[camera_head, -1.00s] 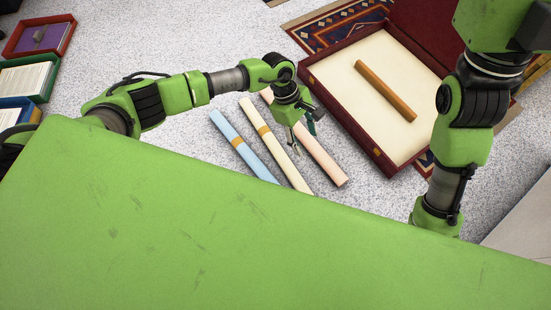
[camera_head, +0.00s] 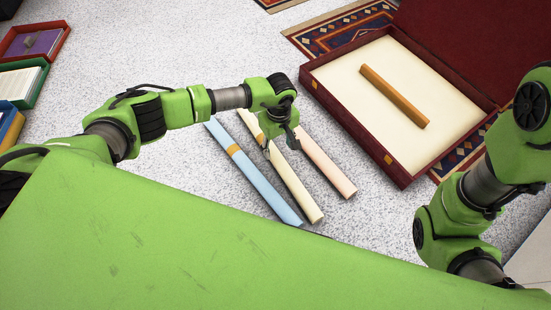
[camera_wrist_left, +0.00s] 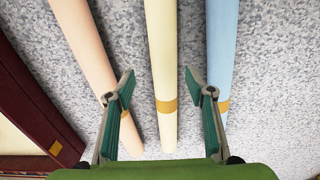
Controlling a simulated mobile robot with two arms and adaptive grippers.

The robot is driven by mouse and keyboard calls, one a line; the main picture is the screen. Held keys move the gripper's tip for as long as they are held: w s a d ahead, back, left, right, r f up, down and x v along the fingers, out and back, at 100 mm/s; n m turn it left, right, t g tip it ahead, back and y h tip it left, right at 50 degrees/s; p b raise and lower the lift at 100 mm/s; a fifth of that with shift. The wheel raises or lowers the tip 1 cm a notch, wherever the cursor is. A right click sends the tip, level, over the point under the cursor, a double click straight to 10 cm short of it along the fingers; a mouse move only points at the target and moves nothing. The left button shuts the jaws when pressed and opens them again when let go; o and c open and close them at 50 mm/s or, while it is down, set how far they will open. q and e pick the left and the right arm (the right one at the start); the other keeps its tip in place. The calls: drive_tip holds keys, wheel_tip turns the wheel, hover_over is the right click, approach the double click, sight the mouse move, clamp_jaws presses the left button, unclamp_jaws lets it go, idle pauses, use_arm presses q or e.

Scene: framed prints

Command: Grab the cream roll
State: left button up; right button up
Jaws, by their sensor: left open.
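The cream roll (camera_head: 298,188) lies on the speckled floor between a blue roll (camera_head: 255,177) and a pink roll (camera_head: 328,168). My left gripper (camera_head: 281,145) is open above the cream roll and hides part of it. In the left wrist view, the open fingers (camera_wrist_left: 159,88) appear on either side of the cream roll (camera_wrist_left: 162,45), with its gold band between them. No contact shows.
An open dark red case (camera_head: 352,120) with a cream lining stands to the right, with a brown roll (camera_head: 394,96) inside. A patterned rug (camera_head: 345,25) lies partly under it. Several coloured trays, one red (camera_head: 62,45), stand at the far left.

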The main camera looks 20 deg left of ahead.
sight(275, 154)
use_arm(q)
drive_tip(key=shift+a+f+b, duration=0.1)
drive_tip(key=shift+f+b, duration=0.4)
drive_tip(key=shift+f, duration=0.05)
drive_tip(key=f+b, duration=0.2)
drive_tip(key=f, duration=0.1)
drive_tip(key=f+b, duration=0.1)
drive_tip(key=shift+s+a+f+b, duration=0.1)
drive_tip(key=shift+a+f+b, duration=0.05)
drive_tip(key=shift+a+b, duration=0.15)
drive_tip(key=c, duration=1.3)
